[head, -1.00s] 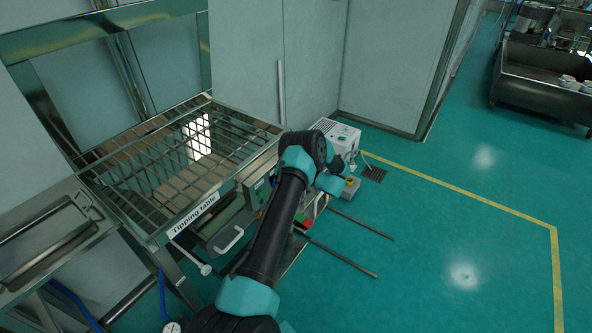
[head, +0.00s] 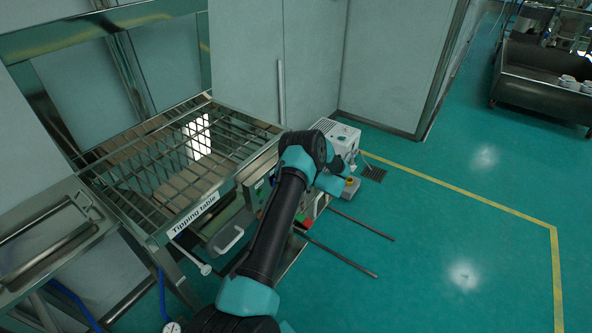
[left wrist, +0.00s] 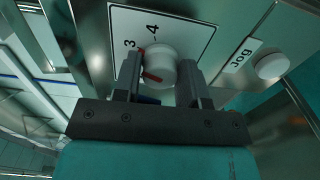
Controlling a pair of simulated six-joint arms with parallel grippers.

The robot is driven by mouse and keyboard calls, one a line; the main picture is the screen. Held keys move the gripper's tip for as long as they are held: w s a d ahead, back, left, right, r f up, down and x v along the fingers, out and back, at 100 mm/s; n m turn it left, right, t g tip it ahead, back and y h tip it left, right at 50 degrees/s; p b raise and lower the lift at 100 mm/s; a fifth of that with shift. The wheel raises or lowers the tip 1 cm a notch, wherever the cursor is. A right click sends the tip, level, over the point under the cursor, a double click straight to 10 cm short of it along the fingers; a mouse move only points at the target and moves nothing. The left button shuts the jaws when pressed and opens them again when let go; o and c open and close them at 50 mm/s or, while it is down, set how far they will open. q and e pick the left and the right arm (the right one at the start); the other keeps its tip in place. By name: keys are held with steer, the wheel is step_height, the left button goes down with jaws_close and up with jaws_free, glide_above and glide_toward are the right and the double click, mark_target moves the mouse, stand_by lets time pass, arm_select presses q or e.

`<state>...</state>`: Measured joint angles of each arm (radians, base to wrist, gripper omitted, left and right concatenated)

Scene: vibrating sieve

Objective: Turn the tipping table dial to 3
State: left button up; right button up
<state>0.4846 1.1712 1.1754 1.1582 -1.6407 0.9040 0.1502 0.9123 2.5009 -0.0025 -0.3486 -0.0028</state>
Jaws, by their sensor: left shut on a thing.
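The tipping table (head: 195,212), a metal frame with a grid top, stands left of centre in the head view. In the left wrist view its white round dial (left wrist: 162,72) sits on a white plate with the figures 3 and 4 showing above it. Red marks show on the dial's left side and lower front. I cannot tell exactly which figure it points to. My left gripper (left wrist: 160,64) is shut on the dial, one finger on each side. In the head view my arm hides the dial and fingertips. My right gripper is not in view.
A white round button (left wrist: 271,66) labelled Jog sits right of the dial. In the head view, a white box unit (head: 340,132) stands behind my arm, and two thin bars (head: 362,224) reach out over the floor.

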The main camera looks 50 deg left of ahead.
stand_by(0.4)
arm_select(q)
steer(key=o, duration=0.9)
steer(key=v, duration=1.7)
steer(key=shift+d, duration=0.2)
